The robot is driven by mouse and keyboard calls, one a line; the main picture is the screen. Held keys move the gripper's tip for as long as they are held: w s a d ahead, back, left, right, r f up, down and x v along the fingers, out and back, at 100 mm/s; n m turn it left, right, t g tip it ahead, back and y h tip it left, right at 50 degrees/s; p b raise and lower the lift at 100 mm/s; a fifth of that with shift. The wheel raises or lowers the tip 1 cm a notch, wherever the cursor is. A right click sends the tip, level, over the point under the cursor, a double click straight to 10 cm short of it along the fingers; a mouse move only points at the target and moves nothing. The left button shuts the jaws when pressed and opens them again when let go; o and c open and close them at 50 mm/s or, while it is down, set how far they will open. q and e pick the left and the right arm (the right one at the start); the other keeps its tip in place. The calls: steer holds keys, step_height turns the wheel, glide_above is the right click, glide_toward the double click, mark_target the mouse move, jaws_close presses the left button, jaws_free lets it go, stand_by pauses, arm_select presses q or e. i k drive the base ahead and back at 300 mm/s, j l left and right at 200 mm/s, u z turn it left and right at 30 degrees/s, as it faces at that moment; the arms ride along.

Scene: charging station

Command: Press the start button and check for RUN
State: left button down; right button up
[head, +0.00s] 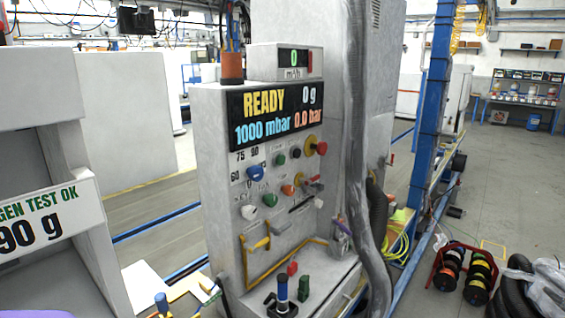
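The charging station (222,150) stands in the middle of the head view, its panel facing me. Its display (275,112) reads READY, 0 g, 1000 mbar and 0.0 bar; RUN is not shown. Below it are one green button (280,160) and another green button (269,200); their labels are too small to read, so I cannot tell which is start. A red mushroom button (321,148) on a yellow ring, a black button (295,153), an orange control (287,190), a blue knob (256,172) and a white knob (250,212) are nearby. Neither gripper is visible.
A yellow rail (285,261) crosses the front above a ledge with a black-and-blue fitting (282,294). A thick grey hose (357,150) hangs along the right side. A sign (45,220) reading 90 g is at left.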

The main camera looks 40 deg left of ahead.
mark_target(281, 159)
steer(key=i+u, duration=0.1)
steer(key=u, duration=0.6)
steer(key=i+l+u, duration=0.55)
steer(key=u, duration=0.3)
steer(key=i+l, duration=0.15)
steer(key=l, duration=0.15)
steer(key=i+l, duration=0.15)
steer(key=l, duration=0.15)
steer(key=i+l+u, duration=0.1)
steer(key=l, duration=0.25)
steer(key=i+l, duration=0.2)
steer(key=l+u, duration=0.05)
steer(key=l, duration=0.05)
